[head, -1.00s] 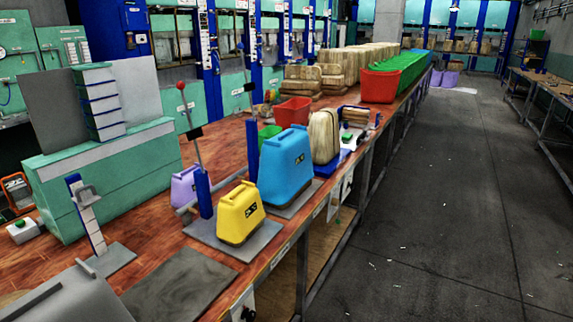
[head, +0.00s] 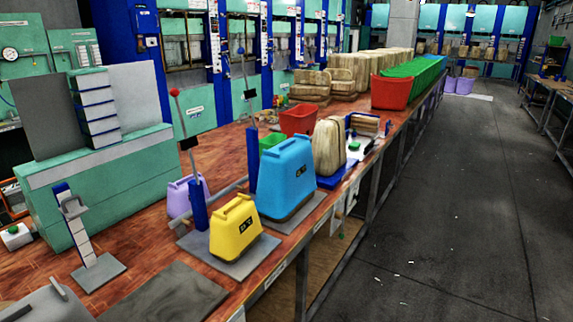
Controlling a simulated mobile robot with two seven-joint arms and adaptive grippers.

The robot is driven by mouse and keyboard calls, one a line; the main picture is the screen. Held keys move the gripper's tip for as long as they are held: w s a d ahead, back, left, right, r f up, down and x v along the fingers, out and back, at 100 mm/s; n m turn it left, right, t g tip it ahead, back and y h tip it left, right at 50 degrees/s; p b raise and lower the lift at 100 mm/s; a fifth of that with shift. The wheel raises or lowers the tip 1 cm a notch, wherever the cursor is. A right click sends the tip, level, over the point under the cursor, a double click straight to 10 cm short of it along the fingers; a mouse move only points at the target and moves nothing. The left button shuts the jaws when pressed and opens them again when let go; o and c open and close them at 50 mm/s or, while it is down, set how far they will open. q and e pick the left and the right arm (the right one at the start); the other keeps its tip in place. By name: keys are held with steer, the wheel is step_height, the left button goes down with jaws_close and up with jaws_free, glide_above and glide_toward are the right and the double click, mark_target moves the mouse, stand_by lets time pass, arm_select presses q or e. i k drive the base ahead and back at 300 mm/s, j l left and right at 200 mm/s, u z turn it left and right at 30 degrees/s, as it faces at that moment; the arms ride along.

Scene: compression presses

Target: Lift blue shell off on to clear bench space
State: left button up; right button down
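The blue shell (head: 287,178) stands upright on a flat grey plate (head: 312,206) on the wooden bench. It has a handle on top and a small dark display on its front. A blue post with a lever rises close behind its left side. A yellow shell (head: 234,230) stands in front and to its left on another grey plate (head: 200,247). Neither of my grippers shows in the head view.
A purple shell (head: 186,197) stands behind the yellow one. A wood-coloured shell (head: 329,146) and a red bin (head: 297,121) are beyond the blue shell. A dark flat mat (head: 165,292) lies bare at the near end. Brown bench top (head: 140,238) shows clear left of the yellow shell's plate.

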mark_target(288, 175)
steer(key=i+l+u, duration=0.1)
steer(key=i+l, duration=0.2)
steer(key=i+l+u, duration=0.1)
steer(key=i+l, duration=0.2)
steer(key=l, duration=0.2)
steer(key=i+l+u, duration=0.15)
steer(key=i+l, duration=0.15)
steer(key=l, duration=0.15)
steer(key=i+l+u, duration=0.1)
steer(key=i+l, duration=0.2)
steer(key=l, duration=0.15)
